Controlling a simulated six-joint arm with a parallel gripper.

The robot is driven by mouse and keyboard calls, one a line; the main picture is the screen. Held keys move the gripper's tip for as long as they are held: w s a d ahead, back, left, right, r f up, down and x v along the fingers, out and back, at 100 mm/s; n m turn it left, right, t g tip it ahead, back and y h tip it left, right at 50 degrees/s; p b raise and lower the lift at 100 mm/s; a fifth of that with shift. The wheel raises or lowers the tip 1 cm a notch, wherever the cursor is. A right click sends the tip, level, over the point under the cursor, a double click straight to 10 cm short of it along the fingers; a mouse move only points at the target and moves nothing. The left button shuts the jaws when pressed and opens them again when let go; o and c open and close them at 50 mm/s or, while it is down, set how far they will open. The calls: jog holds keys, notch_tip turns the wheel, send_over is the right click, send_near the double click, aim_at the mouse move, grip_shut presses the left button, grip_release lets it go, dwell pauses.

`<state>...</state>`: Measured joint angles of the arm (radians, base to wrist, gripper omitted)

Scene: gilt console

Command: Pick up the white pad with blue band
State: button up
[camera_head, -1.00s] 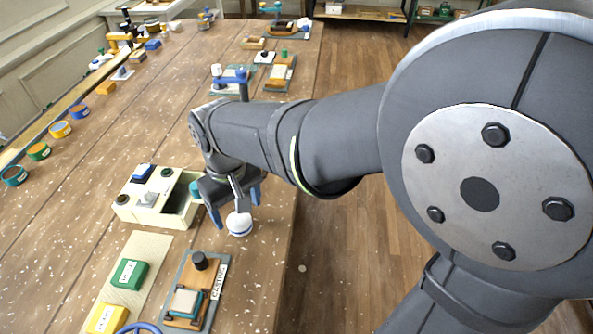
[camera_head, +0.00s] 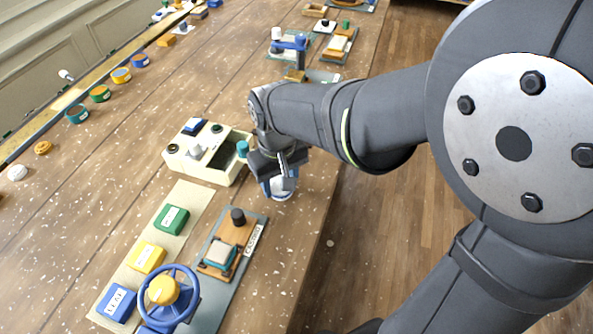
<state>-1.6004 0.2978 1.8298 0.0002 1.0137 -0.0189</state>
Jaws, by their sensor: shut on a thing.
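The white pad with blue band (camera_head: 281,194) is on the wooden table, right of the cream box, partly hidden by my gripper. My gripper (camera_head: 279,186) points down over it, with its blue fingers around the pad and shut on it. I cannot tell whether the pad is clear of the table.
The cream box (camera_head: 176,167) with knobs stands close to the left of my gripper. Nearer are a casting board (camera_head: 247,263), green (camera_head: 172,219), yellow (camera_head: 146,257) and blue blocks (camera_head: 117,303), and a blue handwheel (camera_head: 193,297). The table's right edge is near.

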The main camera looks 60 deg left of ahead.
jog(key=shift+r, duration=0.15)
notch_tip(320, 180, up, 4)
jog(key=shift+r, duration=0.15)
jog(key=w+d+r, duration=0.6)
jog(key=w, duration=0.4)
jog(key=shift+r, duration=0.25)
jog(key=shift+o, duration=0.3)
jog(key=shift+d, duration=0.1)
jog(key=w+d+f+m, duration=0.3)
jog(key=w+f, duration=0.2)
jog(key=w, duration=0.4)
jog(key=w+d+f+m, duration=0.2)
jog(key=w+f+m, duration=0.15)
jog(key=w, duration=0.55)
jog(key=w+d+f+m, duration=0.3)
jog(key=w+f, duration=0.2)
jog(key=w, duration=0.4)
jog(key=w+d+f+m, duration=0.3)
jog(key=w+d+f, duration=0.1)
jog(key=d, duration=0.5)
jog(key=w+d+f+m, duration=0.3)
jog(key=d+f, duration=0.3)
jog(key=d, duration=0.3)
jog(key=w+d+f+m, duration=0.3)
jog(key=w+d+f, duration=0.3)
jog(key=d, duration=0.3)
jog(key=shift+d, duration=0.35)
